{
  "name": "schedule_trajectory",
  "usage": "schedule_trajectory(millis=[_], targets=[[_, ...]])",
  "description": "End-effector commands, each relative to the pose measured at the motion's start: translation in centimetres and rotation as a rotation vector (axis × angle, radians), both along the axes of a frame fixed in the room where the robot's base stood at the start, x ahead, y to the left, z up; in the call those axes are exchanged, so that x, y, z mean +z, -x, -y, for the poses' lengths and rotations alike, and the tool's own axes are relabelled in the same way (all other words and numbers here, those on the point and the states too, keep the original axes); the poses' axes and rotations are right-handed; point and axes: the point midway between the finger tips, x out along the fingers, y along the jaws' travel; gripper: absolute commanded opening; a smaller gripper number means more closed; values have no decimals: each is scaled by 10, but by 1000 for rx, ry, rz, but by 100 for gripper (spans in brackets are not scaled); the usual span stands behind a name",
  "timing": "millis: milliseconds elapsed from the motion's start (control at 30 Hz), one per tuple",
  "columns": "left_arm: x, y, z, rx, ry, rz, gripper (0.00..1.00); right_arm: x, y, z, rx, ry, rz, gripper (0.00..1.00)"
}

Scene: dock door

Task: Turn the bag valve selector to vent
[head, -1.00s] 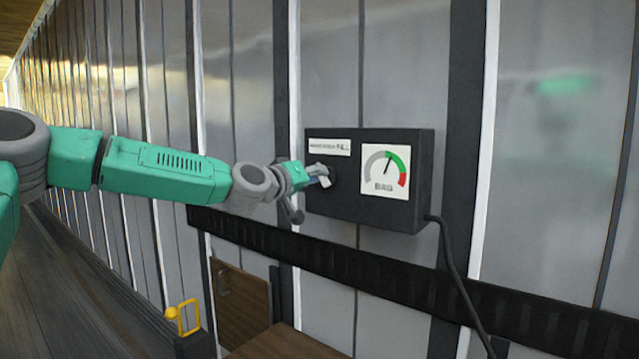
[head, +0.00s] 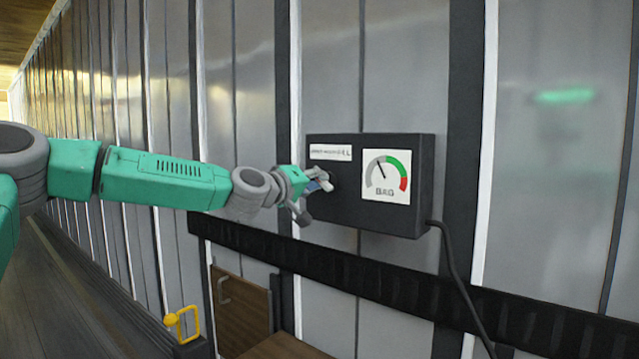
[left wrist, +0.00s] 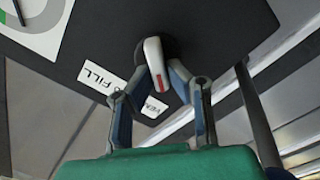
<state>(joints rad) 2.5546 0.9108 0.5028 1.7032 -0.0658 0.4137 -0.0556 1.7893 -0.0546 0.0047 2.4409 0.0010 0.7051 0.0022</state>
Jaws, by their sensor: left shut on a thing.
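The bag valve selector (left wrist: 153,52) is a white lever with a red mark on a dark round hub, seen in the left wrist view. It sits on the left part of the dark control box (head: 345,210). A "FILL" label (left wrist: 101,78) and a partly covered "VENT" label (left wrist: 152,107) lie beside it; the lever's marked end points toward "VENT". My left gripper (left wrist: 160,78) is shut on the lever, one finger on each side. In the head view my left gripper (head: 316,186) hides most of the selector. My right gripper is in neither view.
A gauge marked "BAG" (head: 388,176) is on the box's right part, its needle up and left in the grey band. A black cable (head: 452,275) hangs from the box. A black rail (head: 380,277) runs below. A yellow handle (head: 184,323) stands at lower left.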

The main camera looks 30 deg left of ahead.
Motion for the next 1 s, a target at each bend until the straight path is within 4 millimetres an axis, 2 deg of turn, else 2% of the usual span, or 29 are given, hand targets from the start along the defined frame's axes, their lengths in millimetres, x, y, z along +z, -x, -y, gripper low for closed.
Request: schedule_trajectory(millis=[33, 67, 467, 567, 1000], targets=[[4, 0, -4, 11, 5, 9, 24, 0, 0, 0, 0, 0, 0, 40], [4, 0, -4, 10, 4, 8, 33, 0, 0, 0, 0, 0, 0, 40], [2, 4, 0, 4, -1, 3, 33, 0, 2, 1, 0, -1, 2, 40], [3, 14, -1, 3, -2, 4, 33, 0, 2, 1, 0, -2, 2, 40], [1, 91, -12, 4, 7, 7, 33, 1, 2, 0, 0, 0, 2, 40]])
